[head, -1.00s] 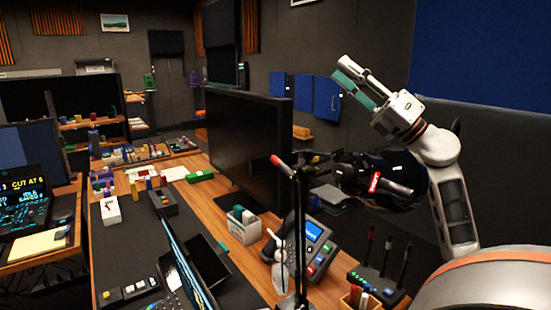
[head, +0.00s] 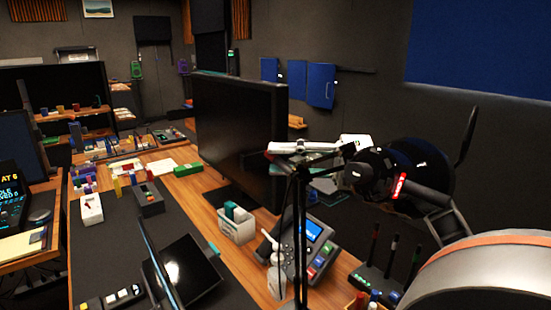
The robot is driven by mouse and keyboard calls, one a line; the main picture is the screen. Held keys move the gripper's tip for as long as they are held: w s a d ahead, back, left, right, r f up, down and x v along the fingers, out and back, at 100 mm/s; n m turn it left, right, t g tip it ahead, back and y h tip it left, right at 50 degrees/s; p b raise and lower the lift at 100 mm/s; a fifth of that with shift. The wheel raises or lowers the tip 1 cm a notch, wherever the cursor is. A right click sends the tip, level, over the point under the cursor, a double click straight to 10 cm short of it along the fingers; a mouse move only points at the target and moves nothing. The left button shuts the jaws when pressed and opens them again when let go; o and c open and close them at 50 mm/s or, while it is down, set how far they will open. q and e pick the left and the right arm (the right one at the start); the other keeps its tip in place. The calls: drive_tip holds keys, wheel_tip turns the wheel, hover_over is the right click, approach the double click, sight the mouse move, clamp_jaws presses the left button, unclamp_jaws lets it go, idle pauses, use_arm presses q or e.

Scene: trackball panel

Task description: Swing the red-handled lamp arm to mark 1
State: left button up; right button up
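The dark lamp stand (head: 296,230) stands at the right edge of the desk, with its thin arm near the top. My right gripper (head: 272,160) lies level at the top of the stand and points left. Its pale upper finger and teal lower finger are apart, with a gap between them. The lamp arm overlaps the fingers in the picture; I cannot tell if they touch it. I cannot make out mark 1. My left gripper is not in view.
A large black monitor (head: 238,135) stands just behind and left of the gripper. A control panel with a blue screen (head: 310,240), a white holder (head: 237,224) and dark upright sticks (head: 392,255) are below. A dark rounded body with a red patch (head: 398,187) is right.

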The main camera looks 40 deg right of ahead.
drive_tip(key=shift+x, duration=0.9)
clamp_jaws()
drive_tip(key=shift+d, duration=0.1)
drive_tip(key=shift+d, duration=0.15)
